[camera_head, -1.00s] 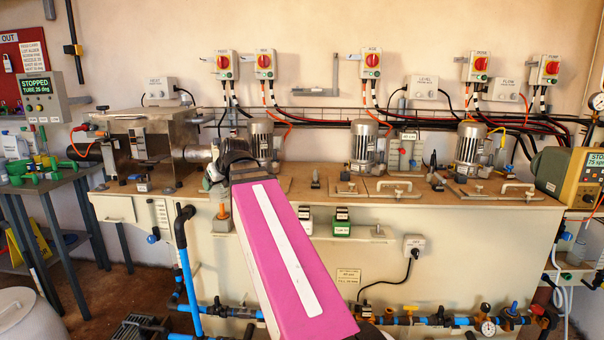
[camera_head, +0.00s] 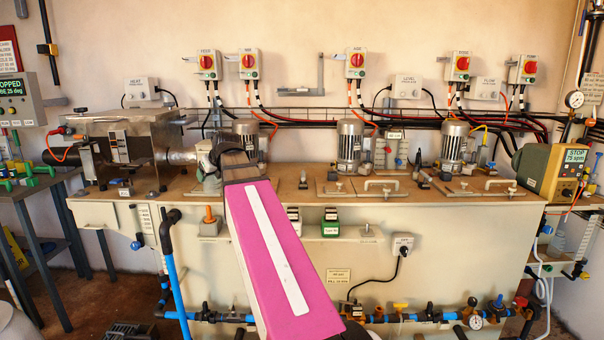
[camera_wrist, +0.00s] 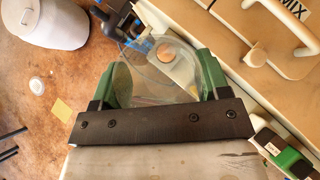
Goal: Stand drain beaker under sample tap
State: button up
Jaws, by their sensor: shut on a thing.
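In the wrist view a clear beaker (camera_wrist: 150,85) sits between the green fingers of my gripper (camera_wrist: 160,78). The gripper is shut on it, one finger on each side. The beaker looks empty, and its round rim shows beyond the fingers. It is held in front of the tank edge, with brown floor below. In the head view my pink arm link hides the gripper and beaker. Small valves with blue knobs show at the tank's left front (camera_head: 137,241) and near its right end (camera_head: 547,230); I cannot tell which is the sample tap.
The long cream tank (camera_head: 450,235) spans the view, with motors and handles on top. A ledge holds an orange-topped bottle (camera_head: 209,222) and green box (camera_head: 331,222). A blue pipe (camera_head: 177,290) stands in front. A white drum (camera_wrist: 48,20) is on the floor.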

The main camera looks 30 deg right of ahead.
jog(key=w+d+r+m+h, duration=0.1)
jog(key=w+d, duration=0.6)
jog(key=d, duration=0.5)
jog(key=w+d+r+m+h, duration=0.1)
jog(key=w+d, duration=0.6)
jog(key=d, duration=0.6)
jog(key=w+d+r+m+h, duration=0.1)
jog(key=w+d, duration=0.6)
jog(key=d, duration=0.5)
jog(key=shift+w+d+f, duration=0.1)
jog(key=shift+d+f, duration=1.7)
jog(key=shift+d, duration=0.2)
jog(key=shift+s+d+f, duration=0.1)
jog(key=shift+d+f, duration=1.7)
jog(key=shift+d, duration=0.25)
jog(key=shift+w+d+f, duration=0.1)
jog(key=shift+d+f, duration=1.7)
jog(key=shift+d, duration=0.2)
jog(key=shift+f, duration=0.15)
jog(key=o, duration=1)
